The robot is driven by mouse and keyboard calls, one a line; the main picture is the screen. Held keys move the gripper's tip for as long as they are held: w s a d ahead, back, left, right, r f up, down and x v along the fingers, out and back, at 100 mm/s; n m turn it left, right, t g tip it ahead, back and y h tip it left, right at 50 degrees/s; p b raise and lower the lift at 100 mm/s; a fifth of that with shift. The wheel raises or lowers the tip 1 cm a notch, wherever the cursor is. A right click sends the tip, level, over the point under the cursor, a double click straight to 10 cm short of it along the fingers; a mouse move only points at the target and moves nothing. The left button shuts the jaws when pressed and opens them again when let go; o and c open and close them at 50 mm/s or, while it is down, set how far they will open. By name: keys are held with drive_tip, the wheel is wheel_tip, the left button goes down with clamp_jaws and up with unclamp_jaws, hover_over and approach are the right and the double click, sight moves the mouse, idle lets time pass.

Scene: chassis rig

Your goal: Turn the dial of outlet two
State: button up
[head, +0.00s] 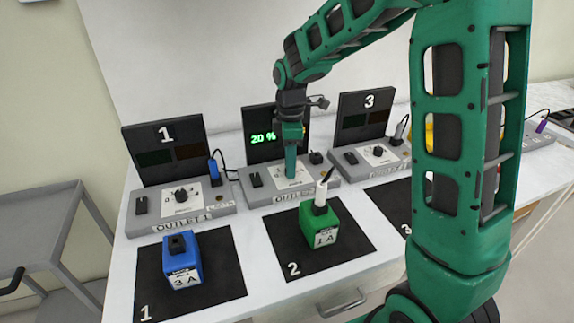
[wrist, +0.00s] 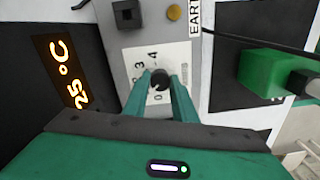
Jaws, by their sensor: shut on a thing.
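The grey outlet two unit (head: 262,197) stands in the middle of the bench, with a white scale plate around its dial. My gripper (head: 290,176) points down at that plate and hides the dial in the head view. In the wrist view the dark round dial (wrist: 160,78) sits between the two green fingers of my gripper (wrist: 161,82), which are shut on it. The scale numbers 0, 3 and 4 show around it. The black display (head: 259,152) behind reads a green 20 %. Its orange reading, 25 °C, shows in the wrist view (wrist: 66,72).
A green block (head: 318,235) marked 1 A, with a white plug on top, stands on black mat 2 (head: 280,231). A blue block (head: 182,262) marked 3 A is on mat 1. Outlet one (head: 150,219) and outlet three (head: 362,170) flank the unit. A black cable passes near the gripper.

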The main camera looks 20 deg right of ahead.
drive_tip(key=shift+w+r, duration=0.2)
drive_tip(key=shift+w, duration=0.05)
drive_tip(key=shift+d, duration=0.1)
drive_tip(key=o, duration=1)
drive_tip(key=shift+o, duration=0.2)
drive_tip(key=shift+s+f, duration=0.1)
wheel_tip(320, 180, up, 11)
drive_tip(key=shift+f, duration=0.15)
